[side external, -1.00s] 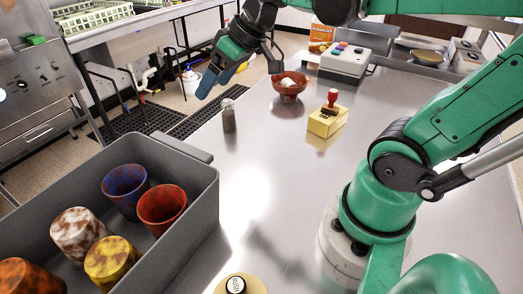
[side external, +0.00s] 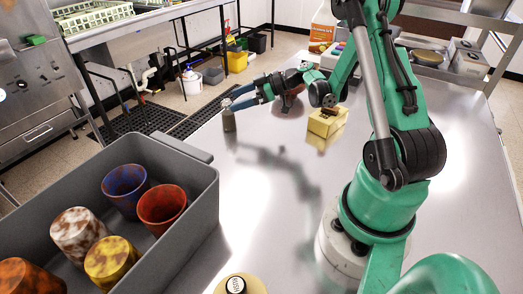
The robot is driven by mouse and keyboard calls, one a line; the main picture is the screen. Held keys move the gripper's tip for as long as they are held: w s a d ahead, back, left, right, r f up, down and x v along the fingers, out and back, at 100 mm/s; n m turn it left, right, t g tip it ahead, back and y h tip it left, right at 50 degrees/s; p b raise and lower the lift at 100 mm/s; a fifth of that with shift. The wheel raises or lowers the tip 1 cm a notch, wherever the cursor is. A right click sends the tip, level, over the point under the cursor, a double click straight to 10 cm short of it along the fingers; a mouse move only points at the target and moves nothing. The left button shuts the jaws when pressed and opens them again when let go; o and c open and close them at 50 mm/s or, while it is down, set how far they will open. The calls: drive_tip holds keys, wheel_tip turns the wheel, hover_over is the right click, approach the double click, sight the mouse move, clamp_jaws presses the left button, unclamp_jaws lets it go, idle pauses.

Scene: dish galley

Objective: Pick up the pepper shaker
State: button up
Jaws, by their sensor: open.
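The pepper shaker (side external: 228,121) stands upright on the steel table, left of the table's middle, a small grey-green cylinder with a metal top. My gripper (side external: 233,99) is open, low and level with the shaker's upper part, its blue fingers pointing left at it. The fingertips are at or around the shaker's top. I cannot tell whether they touch it.
A grey bin (side external: 207,200) holding several coloured cups stands at front left. A yellow block (side external: 325,122) stands right of my gripper. A red bowl (side external: 290,102) is partly hidden behind my arm. The table's middle (side external: 260,200) is clear.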

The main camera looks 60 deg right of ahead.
sight(228, 115)
drive_tip(key=shift+w+a+f, duration=0.1)
drive_tip(key=shift+w+f, duration=0.05)
drive_tip(key=shift+f, duration=0.15)
drive_tip(key=shift+x, duration=2.65)
clamp_jaws()
